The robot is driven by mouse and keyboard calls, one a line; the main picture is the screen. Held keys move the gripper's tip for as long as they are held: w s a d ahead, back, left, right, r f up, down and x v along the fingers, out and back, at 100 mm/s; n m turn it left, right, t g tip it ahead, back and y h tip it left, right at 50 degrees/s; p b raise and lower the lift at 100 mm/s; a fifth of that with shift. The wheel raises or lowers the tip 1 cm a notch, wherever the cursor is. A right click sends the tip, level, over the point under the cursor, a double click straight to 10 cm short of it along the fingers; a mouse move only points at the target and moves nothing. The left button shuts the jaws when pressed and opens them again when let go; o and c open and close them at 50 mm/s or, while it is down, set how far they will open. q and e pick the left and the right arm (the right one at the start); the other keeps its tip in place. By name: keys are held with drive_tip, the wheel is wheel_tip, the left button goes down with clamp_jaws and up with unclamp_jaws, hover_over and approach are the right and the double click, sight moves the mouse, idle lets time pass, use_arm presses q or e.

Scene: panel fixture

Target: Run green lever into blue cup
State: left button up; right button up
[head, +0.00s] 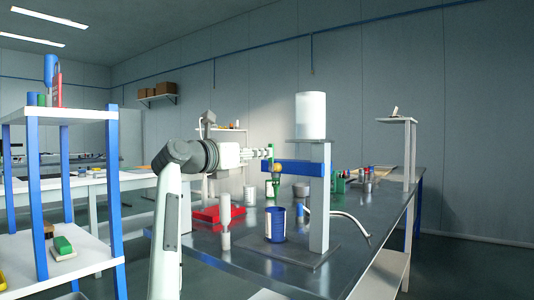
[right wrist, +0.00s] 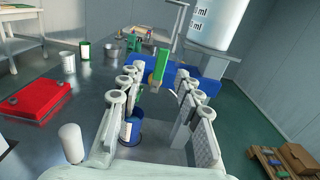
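The green lever (head: 270,151) hangs at the left end of a blue block (head: 305,168) on a white post; it also shows in the right wrist view (right wrist: 160,64). The blue cup (head: 275,226), with a white label, stands upright on the fixture base below the lever. It shows partly behind my fingers in the right wrist view (right wrist: 135,133). My right gripper (head: 266,153) is at the lever's height. In the right wrist view its fingers (right wrist: 155,73) are spread, with the lever between and just beyond the tips. Contact is not clear. My left gripper is not in view.
A white tank (head: 311,115) sits above the post (head: 320,205). A red box (head: 214,214) and a white bottle (head: 224,208) stand left of the cup. A curved pale hose (head: 350,218) lies right of the post. More small items stand farther back.

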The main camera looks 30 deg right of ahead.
drive_tip(key=v, duration=0.5)
drive_tip(key=shift+s+a, duration=0.1)
drive_tip(key=shift+a, duration=0.1)
drive_tip(key=shift+f, duration=0.15)
